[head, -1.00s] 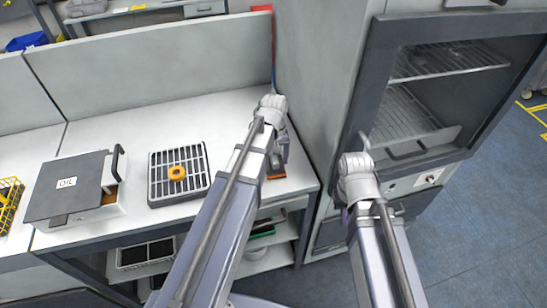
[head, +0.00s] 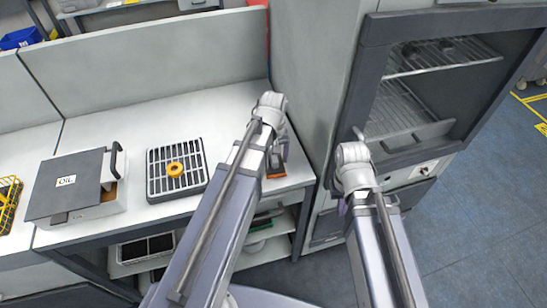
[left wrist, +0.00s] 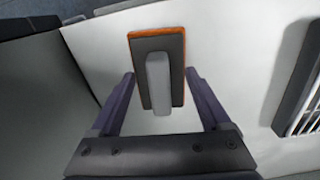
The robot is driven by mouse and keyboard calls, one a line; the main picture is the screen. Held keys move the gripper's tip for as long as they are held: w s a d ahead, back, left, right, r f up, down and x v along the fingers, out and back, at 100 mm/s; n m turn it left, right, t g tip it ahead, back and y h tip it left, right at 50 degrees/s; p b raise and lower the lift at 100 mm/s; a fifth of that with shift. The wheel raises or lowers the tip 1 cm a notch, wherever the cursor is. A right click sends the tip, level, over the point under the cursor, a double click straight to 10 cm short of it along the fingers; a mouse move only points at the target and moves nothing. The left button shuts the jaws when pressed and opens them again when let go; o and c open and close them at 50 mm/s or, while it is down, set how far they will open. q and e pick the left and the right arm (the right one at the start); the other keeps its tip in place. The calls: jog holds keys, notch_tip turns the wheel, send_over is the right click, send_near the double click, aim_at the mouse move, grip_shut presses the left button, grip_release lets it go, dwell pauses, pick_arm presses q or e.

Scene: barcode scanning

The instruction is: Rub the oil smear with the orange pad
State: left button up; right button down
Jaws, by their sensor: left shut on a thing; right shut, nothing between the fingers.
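The orange pad (left wrist: 175,118) has a dark grey back and a light grey handle. In the left wrist view it lies against the white bench surface, its long side running away from me. My left gripper (left wrist: 159,76) has one finger on each side of it and is shut on it. In the head view the pad's orange edge (head: 276,176) shows low beside my left forearm, near the bench's right end. My right gripper (head: 343,208) is mostly hidden behind its wrist, in front of the oven, shut and empty.
A yellow basket (head: 8,205) is at far left. The oven (head: 405,110) with wire racks stands right of the bench.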

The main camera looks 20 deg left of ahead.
pick_arm(q)
jog(key=shift+r+p, duration=1.85)
jog(key=shift+r, duration=0.35)
jog(key=shift+r, duration=0.15)
notch_tip(320, 180, up, 3)
jog(key=p, duration=0.3)
